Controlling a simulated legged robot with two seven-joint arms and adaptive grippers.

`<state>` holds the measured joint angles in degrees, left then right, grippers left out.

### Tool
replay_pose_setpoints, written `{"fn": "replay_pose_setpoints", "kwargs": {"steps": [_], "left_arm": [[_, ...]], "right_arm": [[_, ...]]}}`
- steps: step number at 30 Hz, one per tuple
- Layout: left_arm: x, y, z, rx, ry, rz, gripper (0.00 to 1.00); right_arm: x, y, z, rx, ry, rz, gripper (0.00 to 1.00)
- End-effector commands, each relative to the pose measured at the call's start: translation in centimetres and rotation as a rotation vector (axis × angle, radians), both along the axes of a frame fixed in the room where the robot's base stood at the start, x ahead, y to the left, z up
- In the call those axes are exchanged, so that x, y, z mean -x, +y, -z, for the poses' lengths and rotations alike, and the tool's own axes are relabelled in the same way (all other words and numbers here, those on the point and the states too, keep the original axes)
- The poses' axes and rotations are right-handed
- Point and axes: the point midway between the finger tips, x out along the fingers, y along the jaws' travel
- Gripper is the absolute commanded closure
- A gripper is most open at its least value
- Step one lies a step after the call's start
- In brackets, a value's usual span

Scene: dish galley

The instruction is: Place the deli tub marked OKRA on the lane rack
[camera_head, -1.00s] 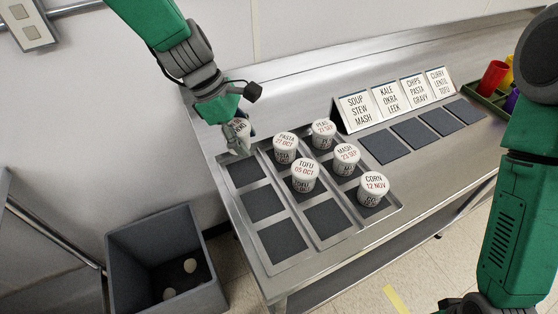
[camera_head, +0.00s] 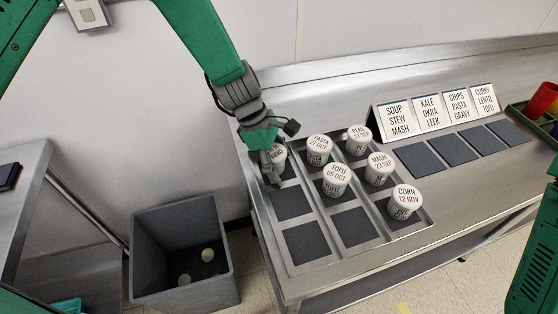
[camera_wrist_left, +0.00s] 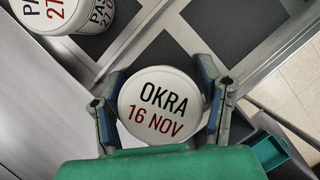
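The deli tub marked OKRA, 16 NOV (camera_wrist_left: 160,103) is a white tub with a round lid. My left gripper (camera_wrist_left: 160,82) has a finger on each side of it, seemingly against the lid's edges. In the head view the tub (camera_head: 279,154) is partly hidden by my left gripper (camera_head: 271,172). It sits at the back-left cell of the gridded metal rack (camera_head: 322,205), probably the lane rack, its lid about level with the neighbouring lids. Its base is hidden, so I cannot tell whether it touches the rack. My right gripper is out of view.
Tubs marked PASTA (camera_head: 320,148), TOFU (camera_head: 336,180), PEAS (camera_head: 358,139), MASH (camera_head: 379,169) and CORN (camera_head: 404,202) stand in the rack. Label cards (camera_head: 428,112) stand behind dark pads (camera_head: 453,149) to the right. A grey bin (camera_head: 182,265) is on the floor at left.

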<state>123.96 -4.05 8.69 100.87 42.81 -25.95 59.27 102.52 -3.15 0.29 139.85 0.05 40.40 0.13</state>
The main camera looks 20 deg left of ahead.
Motion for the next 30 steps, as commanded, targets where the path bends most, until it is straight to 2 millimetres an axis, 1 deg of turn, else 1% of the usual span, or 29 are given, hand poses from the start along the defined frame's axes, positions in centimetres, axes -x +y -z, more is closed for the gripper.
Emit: {"fn": "replay_pose_setpoints", "kwargs": {"steps": [7, 11, 14, 21, 24, 27, 30], "left_arm": [[0.0, -0.4, -0.2, -0.003, -0.002, 0.001, 0.39], [-0.1, 0.0, -0.8, -0.002, -0.004, 0.002, 0.39], [-0.1, 0.7, -2.2, -0.001, -0.004, 0.000, 0.39], [-0.1, 3.0, -6.9, 0.002, -0.005, 0.001, 0.39], [-0.1, 3.6, -8.7, 0.002, -0.004, 0.002, 0.39], [-0.1, 4.0, -10.0, -0.001, -0.003, 0.002, 0.39], [-0.1, 4.3, -10.8, -0.002, -0.002, 0.001, 0.39]], "right_arm": [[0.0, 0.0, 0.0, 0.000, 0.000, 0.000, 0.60], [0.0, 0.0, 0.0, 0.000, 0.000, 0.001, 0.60], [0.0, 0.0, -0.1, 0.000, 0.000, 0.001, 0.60], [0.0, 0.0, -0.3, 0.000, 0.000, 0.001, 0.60], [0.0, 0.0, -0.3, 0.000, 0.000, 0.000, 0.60], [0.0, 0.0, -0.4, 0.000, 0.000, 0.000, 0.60], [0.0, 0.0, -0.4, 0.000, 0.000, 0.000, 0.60]]}}
